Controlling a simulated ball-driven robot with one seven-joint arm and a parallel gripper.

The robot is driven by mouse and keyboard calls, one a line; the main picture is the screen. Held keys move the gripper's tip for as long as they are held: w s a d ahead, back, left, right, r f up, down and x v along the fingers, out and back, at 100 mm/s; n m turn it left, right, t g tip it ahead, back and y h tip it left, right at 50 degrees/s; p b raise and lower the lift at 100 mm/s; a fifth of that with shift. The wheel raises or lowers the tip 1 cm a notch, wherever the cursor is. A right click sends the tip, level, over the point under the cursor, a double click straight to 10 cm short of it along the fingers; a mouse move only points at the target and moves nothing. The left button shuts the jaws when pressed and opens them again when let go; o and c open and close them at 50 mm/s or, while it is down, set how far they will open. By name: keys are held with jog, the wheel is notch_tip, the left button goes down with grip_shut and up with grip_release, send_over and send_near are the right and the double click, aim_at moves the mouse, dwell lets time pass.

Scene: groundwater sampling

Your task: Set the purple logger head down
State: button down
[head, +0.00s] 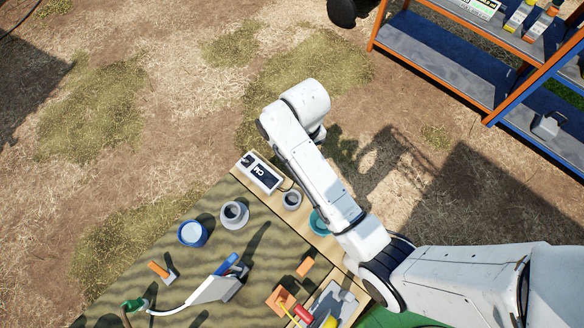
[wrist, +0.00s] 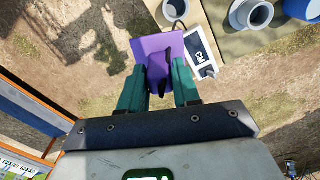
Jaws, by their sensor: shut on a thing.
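The purple logger head (wrist: 146,49) shows in the wrist view as a flat purple plate with a narrower purple block. My gripper (wrist: 158,76) has its two green fingers shut on that block. The plate appears against the ground and overlaps the table edge in the picture; its height cannot be told. In the head view my arm hides both the gripper and the logger head.
The table (head: 212,190) holds a white meter (head: 260,174), a grey cup (head: 292,200), a flanged grey cup (head: 234,214), a blue cup (head: 192,233), a teal round piece (head: 319,222) and several tools. A shelf rack (head: 445,55) stands at upper right. Dry ground lies beyond the table.

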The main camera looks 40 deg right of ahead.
jog(key=s+a+f+p, duration=0.1)
jog(key=s+a+f, duration=0.25)
jog(key=s, duration=0.45)
jog(key=s+a+f, duration=0.2)
jog(key=s+a, duration=0.3)
jog(key=s, duration=0.2)
jog(key=w+d+f+b, duration=0.3)
jog(key=w+f, duration=0.9)
jog(key=w, duration=0.1)
jog(key=shift+d+f+b, duration=0.3)
jog(key=shift+b, duration=0.1)
jog(key=c, duration=0.8)
grip_release()
notch_tip(320, 180, up, 12)
jog(key=p, duration=0.3)
